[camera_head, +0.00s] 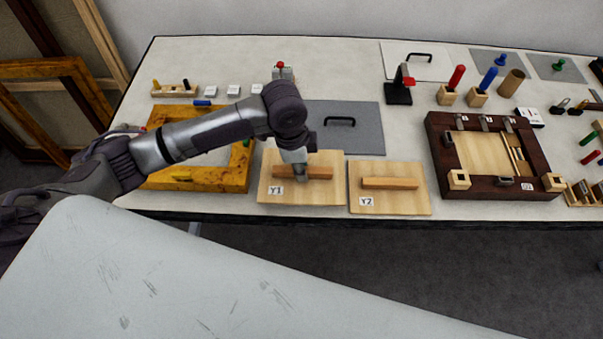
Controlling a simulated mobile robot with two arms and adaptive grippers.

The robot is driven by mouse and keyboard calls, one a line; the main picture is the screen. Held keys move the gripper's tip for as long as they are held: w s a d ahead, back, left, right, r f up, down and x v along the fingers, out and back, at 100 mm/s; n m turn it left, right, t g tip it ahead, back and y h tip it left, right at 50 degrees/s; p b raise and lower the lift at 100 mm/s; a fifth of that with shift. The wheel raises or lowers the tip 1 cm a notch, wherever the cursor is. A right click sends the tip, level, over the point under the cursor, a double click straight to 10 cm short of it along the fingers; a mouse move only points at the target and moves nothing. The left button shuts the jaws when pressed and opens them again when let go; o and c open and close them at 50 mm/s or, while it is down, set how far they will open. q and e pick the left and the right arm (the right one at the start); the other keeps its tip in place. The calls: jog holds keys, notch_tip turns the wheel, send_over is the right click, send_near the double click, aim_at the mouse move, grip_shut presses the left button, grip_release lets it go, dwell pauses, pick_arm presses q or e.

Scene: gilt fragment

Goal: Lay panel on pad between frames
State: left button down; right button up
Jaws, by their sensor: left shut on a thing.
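A pale wooden panel labelled Y1 (270,190) with a wooden bar handle (322,173) is near the table's front edge, between the golden frame (165,180) and the dark brown frame (437,150). My left gripper (301,176) points down over the panel and is shut on its bar. I cannot tell whether the panel touches the table. A similar panel labelled Y2 (410,202) lies just to its right. A grey slab with a black handle (365,138) lies behind both panels. No separate pad is clearly visible. My right gripper is out of view.
A red-topped black stand (399,92), wooden blocks with red (456,78) and blue (487,80) handles and a brown cup (511,82) stand behind the dark frame. A white plate (420,58) lies at the back. Empty frames lean at the far left.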

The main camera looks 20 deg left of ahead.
pick_arm(q)
notch_tip(320, 180, down, 4)
jog(key=shift+r+p, duration=0.1)
jog(key=shift+p, duration=0.4)
jog(key=shift+f, duration=0.25)
jog(key=c, duration=1)
grip_release()
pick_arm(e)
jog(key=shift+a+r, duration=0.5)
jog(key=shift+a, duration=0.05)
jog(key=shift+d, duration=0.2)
pick_arm(q)
jog(key=shift+r, duration=0.3)
jog(key=r, duration=0.4)
jog(key=a+r+b, duration=0.1)
jog(key=r, duration=0.6)
jog(key=shift+s+a+r, duration=0.25)
jog(key=shift+a+r, duration=0.05)
jog(key=shift+a, duration=0.05)
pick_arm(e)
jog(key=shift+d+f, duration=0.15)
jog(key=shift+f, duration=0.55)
